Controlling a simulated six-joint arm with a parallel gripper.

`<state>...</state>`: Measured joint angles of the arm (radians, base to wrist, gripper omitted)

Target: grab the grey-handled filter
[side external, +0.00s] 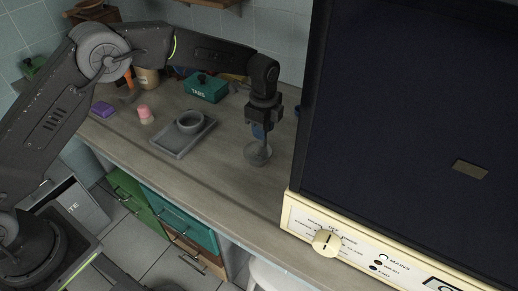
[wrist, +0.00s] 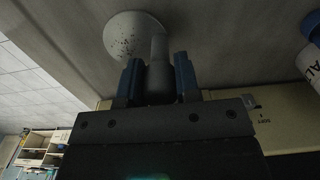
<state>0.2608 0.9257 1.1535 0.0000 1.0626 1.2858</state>
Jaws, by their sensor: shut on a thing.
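My gripper (side external: 259,130) points down over the counter, to the left of the large dark-fronted machine. In the wrist view, my gripper (wrist: 159,78) has its two blue fingers on either side of the grey handle of the filter (wrist: 134,34), shut on it. The filter's round, pale, speckled disc lies beyond the fingertips. In the side external view the filter (side external: 257,154) hangs below the fingers, at or just above the counter; I cannot tell whether it touches. Part of the handle is hidden between the fingers.
The machine (side external: 405,110) with a cream control panel stands close on the right. A grey tray (side external: 171,146) with a round bowl (side external: 190,122) is to the left. A teal TABS box (side external: 206,88), a pink item (side external: 145,115) and a purple block (side external: 103,108) stand farther left and back.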

